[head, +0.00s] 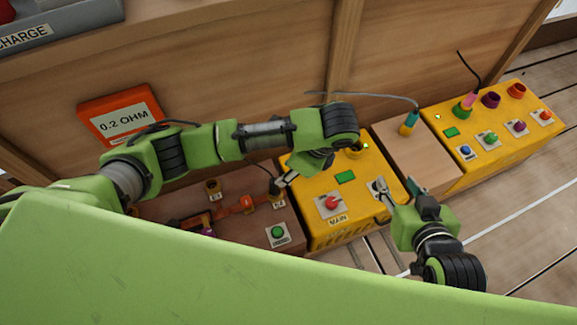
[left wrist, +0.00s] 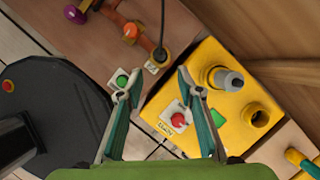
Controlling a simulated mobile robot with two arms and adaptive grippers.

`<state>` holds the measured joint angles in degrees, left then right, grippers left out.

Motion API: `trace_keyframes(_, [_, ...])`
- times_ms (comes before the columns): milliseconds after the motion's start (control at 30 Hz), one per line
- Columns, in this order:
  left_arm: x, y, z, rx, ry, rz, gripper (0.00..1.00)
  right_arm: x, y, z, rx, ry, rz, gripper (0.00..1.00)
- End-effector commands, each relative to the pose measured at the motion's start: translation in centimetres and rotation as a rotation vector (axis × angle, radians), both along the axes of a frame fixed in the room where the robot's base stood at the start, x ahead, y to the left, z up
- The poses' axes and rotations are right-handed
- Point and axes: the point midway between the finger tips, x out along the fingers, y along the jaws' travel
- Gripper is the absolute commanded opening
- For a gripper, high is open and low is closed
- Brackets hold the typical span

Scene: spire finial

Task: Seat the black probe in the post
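The black probe (head: 274,187) stands at a brown post (head: 278,200) on the right end of the brown board. In the left wrist view the black probe (left wrist: 160,54) sits at that post's ring with its cable running up; I cannot tell how deep it is. My left gripper (left wrist: 158,92) is open and empty, its fingers apart above the board and the yellow MAIN box (left wrist: 165,112). In the head view its arm hides part of it. My right gripper (head: 384,194) is at the right part of the MAIN box, by a metal plate; its fingers overlap in view.
Another post (head: 212,187) stands on the board, with an orange part (head: 247,204) and a green button (head: 278,233). An orange meter (head: 122,113) reads 0.2 OHM. A second yellow box (head: 490,130) and a teal plug (head: 409,122) stand to the right. A wooden wall rises behind.

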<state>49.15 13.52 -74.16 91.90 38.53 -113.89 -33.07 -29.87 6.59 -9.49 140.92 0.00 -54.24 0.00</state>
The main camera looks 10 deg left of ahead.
Motion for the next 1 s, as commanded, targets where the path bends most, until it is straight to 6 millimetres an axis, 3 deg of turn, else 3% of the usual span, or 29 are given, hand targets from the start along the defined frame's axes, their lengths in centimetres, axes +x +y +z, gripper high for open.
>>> trace_keyframes(167, [-0.8,-1.3,-0.2,-0.048,-0.001,0.008,0.34,-0.6,-0.3,-0.7,-0.010,0.039,-0.003,0.39])
trace_keyframes(267, [-2.4,-4.5,-1.3,-0.188,-0.014,0.042,0.34,-0.7,-0.3,-0.7,-0.010,0.041,-0.003,0.39])
trace_keyframes(367, [-4.4,-9.0,-1.9,-0.409,-0.042,0.134,0.34,-0.6,-0.3,-0.7,-0.010,0.040,-0.003,0.39])
trace_keyframes(500, [-5.4,-13.3,-0.5,-0.727,-0.117,0.357,0.34,-0.6,-0.3,-0.7,-0.010,0.040,-0.003,0.39])
trace_keyframes(567, [-5.2,-13.8,0.5,-0.842,-0.158,0.472,0.34,-0.6,-0.3,-0.7,-0.010,0.040,-0.003,0.39])
trace_keyframes(667, [-4.3,-12.7,2.2,-1.001,-0.249,0.677,0.34,-0.6,-0.3,-0.7,-0.010,0.039,-0.003,0.39])
trace_keyframes(733, [-3.6,-10.5,3.3,-1.085,-0.330,0.825,0.34,-0.6,-0.3,-0.7,-0.010,0.039,-0.003,0.39])
trace_keyframes(1000, [-3.2,2.5,6.4,-1.205,-0.692,1.223,0.34,-0.6,-0.3,-0.7,-0.009,0.039,-0.004,0.39])
